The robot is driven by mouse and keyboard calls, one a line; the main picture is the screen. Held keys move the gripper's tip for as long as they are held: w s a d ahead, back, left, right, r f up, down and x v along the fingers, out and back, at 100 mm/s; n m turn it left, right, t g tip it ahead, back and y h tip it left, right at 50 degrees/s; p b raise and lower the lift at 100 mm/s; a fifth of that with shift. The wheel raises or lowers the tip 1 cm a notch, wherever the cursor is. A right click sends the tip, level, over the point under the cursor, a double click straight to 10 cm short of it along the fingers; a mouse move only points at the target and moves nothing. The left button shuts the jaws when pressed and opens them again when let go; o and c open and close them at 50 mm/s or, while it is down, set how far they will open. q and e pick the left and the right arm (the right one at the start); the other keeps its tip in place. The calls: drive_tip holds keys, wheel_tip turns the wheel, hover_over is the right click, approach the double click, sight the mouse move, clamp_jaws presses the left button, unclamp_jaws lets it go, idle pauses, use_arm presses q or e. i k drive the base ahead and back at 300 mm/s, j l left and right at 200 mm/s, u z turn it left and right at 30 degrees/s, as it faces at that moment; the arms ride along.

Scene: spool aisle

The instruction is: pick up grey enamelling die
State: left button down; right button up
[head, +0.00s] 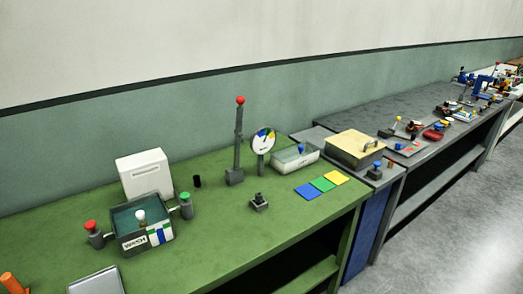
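A small dark grey block with a short stub on top (259,202) stands on the green bench, right of the middle and near its front edge. It looks like the grey enamelling die, but it is small and no label shows. Nothing touches it. Neither of my grippers is in the head view.
The green bench top (225,240) is clear around the block. Nearby stand a grey post with a red ball (238,140), a round dial (263,142), coloured tiles (323,184) and a wash tank (141,225). Grey benches with many tools continue to the right.

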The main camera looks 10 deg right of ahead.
sight(259, 195)
drive_tip(key=i+l+u, duration=0.1)
drive_tip(key=l, duration=0.4)
drive_tip(key=i+l+u, duration=0.15)
drive_tip(key=l, duration=0.4)
drive_tip(key=i+l+u, duration=0.1)
drive_tip(key=i+l, duration=0.15)
drive_tip(key=l, duration=0.25)
drive_tip(key=i+l+u, duration=0.15)
drive_tip(key=l, duration=0.4)
drive_tip(key=l+u, duration=0.1)
drive_tip(key=l, duration=0.45)
drive_tip(key=i+l+u, duration=0.15)
drive_tip(key=l, duration=0.45)
